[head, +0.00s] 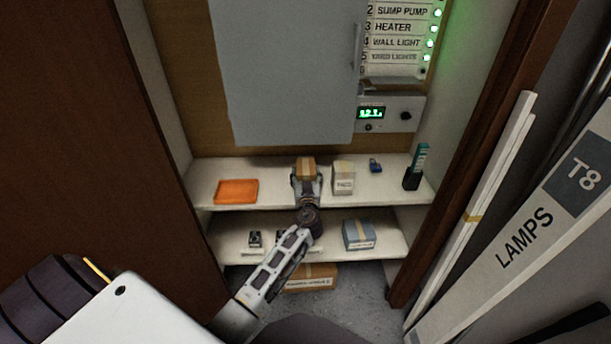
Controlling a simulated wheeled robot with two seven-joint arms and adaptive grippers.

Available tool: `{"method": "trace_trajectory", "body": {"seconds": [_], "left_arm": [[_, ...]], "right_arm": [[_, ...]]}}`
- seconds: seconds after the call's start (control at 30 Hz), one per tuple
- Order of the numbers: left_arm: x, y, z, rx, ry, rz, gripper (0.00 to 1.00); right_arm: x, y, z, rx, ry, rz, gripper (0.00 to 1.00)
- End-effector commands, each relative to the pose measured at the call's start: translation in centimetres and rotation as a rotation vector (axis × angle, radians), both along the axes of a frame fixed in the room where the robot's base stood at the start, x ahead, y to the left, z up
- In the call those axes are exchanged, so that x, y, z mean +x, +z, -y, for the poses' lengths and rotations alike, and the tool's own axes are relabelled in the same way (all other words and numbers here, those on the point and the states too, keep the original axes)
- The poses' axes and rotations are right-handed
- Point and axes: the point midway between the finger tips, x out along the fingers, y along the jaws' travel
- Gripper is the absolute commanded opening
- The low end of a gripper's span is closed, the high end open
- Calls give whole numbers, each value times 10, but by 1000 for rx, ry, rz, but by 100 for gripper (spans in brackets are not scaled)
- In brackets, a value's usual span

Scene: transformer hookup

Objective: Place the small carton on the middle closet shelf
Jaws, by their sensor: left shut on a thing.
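My left gripper (306,177) reaches into the closet at the upper of the two shelves in view. It is shut on a small brown carton (306,164) with a paler band down its middle. The carton is over the back part of the upper shelf (275,192), between the orange tray and a white box. I cannot tell whether it touches the shelf. The gripper and wrist hide the carton's lower part. The lower shelf (233,243) is partly hidden behind my left arm. My right gripper is not in view.
The lower shelf bears a blue-banded box (358,235) and small black parts (255,238). Another brown box (313,277) is on the floor.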

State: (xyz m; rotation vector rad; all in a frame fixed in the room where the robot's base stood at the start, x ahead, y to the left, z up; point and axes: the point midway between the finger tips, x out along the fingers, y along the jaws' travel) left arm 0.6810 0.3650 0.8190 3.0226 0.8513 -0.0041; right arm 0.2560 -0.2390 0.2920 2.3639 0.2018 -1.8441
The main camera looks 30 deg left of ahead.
Motion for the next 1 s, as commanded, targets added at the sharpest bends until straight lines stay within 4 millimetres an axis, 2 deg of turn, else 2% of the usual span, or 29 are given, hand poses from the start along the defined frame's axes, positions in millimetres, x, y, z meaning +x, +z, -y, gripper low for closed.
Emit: {"method": "trace_trajectory", "body": {"seconds": [0.27, 0.43, 0.67, 0.7, 0.87, 1.0], "left_arm": [[0, 0, 0, 1, 0, 1, 35], [0, 0, 0, 1, 0, 1, 35], [0, -1, 0, 1, 0, 1, 35], [0, -2, 0, 1, 0, 0, 63], [0, -2, 0, 1, 0, 1, 84], [0, -2, 0, 1, 0, 1, 86]], "right_arm": [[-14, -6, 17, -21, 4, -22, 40], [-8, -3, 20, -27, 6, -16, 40], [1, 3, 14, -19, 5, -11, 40], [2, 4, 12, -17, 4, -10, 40], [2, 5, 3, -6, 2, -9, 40], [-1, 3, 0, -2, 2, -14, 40]]}}
